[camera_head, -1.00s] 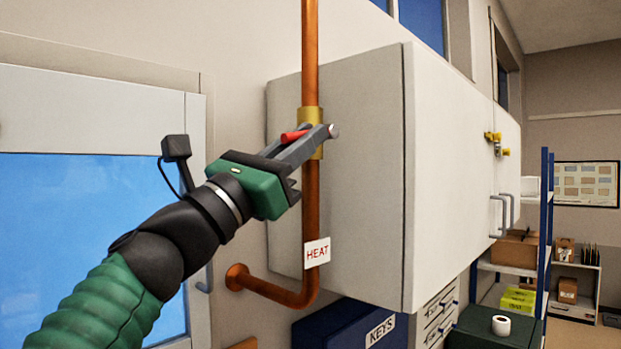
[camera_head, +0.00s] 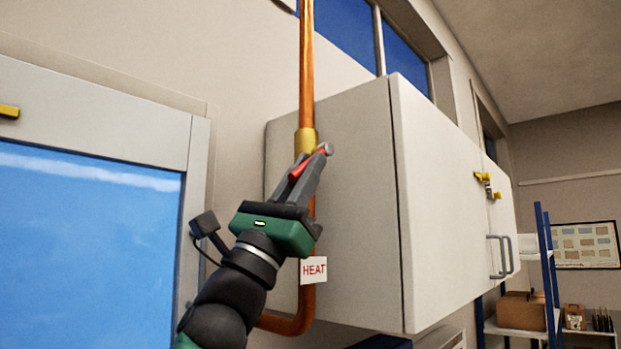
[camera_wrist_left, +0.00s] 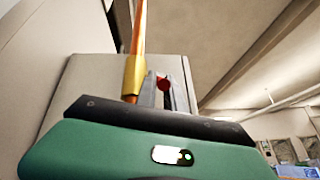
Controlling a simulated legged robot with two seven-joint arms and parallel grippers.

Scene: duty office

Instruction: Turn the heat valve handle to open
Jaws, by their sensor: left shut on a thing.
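The heat valve's brass body (camera_head: 305,141) sits on the vertical copper pipe (camera_head: 306,60) in front of a white cabinet's side. A white HEAT tag (camera_head: 314,269) hangs lower on the pipe. My left gripper (camera_head: 318,155) reaches up from below and is shut on the red valve handle (camera_head: 298,166), which is partly hidden between the fingers and slants up to the right. In the left wrist view, the brass body (camera_wrist_left: 133,76) stands left of the fingers and the red handle end (camera_wrist_left: 163,83) shows between them. My right gripper is not in view.
The white wall cabinet (camera_head: 340,200) stands close behind and right of the pipe, with yellow fittings (camera_head: 487,184) on its front. A blue-paned window or door (camera_head: 90,240) is at the left. Shelves with boxes (camera_head: 520,308) stand far right.

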